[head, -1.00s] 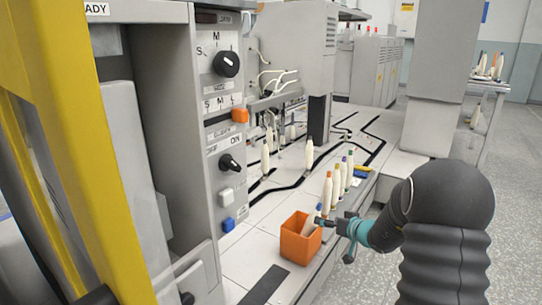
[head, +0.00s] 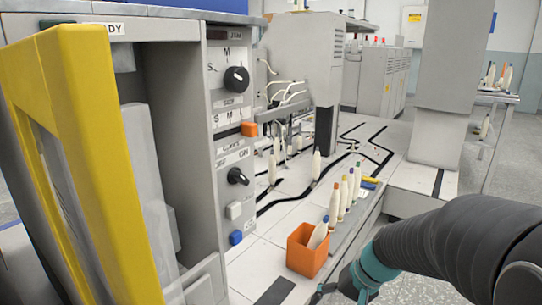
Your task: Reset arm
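My gripper (head: 326,292) is low in the head view, in front of and to the right of the orange box, apart from it. My dark arm with a teal ring reaches in from the right edge. The gripper's fingers are small and partly hidden, so I cannot tell whether they are open or shut. I see nothing clearly held in them. The orange box (head: 304,262) stands on the white work surface with a pale bobbin (head: 318,236) leaning in it.
Several upright bobbins with coloured tips (head: 343,197) stand in a row behind the box, along the grey tray (head: 352,222). A grey control panel (head: 237,150) with knobs and a yellow frame (head: 105,150) stand at left. Grey floor (head: 400,288) is open at lower right.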

